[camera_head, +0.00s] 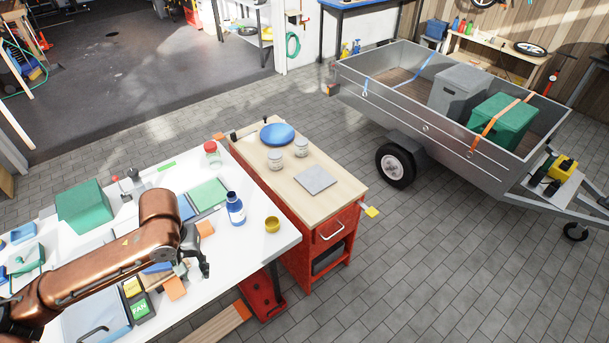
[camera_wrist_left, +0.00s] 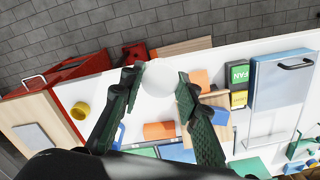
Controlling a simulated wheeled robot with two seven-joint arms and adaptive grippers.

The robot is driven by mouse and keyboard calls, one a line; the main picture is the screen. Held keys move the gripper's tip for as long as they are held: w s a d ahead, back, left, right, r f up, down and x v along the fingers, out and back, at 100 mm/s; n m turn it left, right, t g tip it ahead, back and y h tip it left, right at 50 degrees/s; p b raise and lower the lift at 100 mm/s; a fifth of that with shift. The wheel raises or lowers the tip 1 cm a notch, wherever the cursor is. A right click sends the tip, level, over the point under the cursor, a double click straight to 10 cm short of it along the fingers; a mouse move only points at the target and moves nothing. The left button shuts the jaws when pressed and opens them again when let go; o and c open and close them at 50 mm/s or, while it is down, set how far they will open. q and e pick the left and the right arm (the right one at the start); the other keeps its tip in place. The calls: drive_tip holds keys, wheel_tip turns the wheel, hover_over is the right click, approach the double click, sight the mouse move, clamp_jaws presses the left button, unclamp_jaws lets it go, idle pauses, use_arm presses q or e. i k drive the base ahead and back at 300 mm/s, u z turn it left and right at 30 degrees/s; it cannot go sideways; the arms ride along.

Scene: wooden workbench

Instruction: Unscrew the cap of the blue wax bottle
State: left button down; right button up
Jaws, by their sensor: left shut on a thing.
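The blue wax bottle (camera_head: 236,213) stands upright on the white bench, with a pale label on its side. A bit of blue beside one finger may be the bottle, mostly hidden. My right gripper is in neither view.
A yellow cup (camera_head: 272,225) stands right of the bottle. A red-lidded jar (camera_head: 212,154) is behind it. Orange blocks, a FAN box (camera_head: 141,308) and a blue case (camera_head: 95,316) crowd the near bench (camera_head: 256,250). A red cart (camera_head: 335,232) stands to the right.

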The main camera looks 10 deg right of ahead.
sight(235, 207)
drive_tip(key=z, duration=0.8)
drive_tip(key=i, duration=1.5)
drive_tip(key=z, duration=0.55)
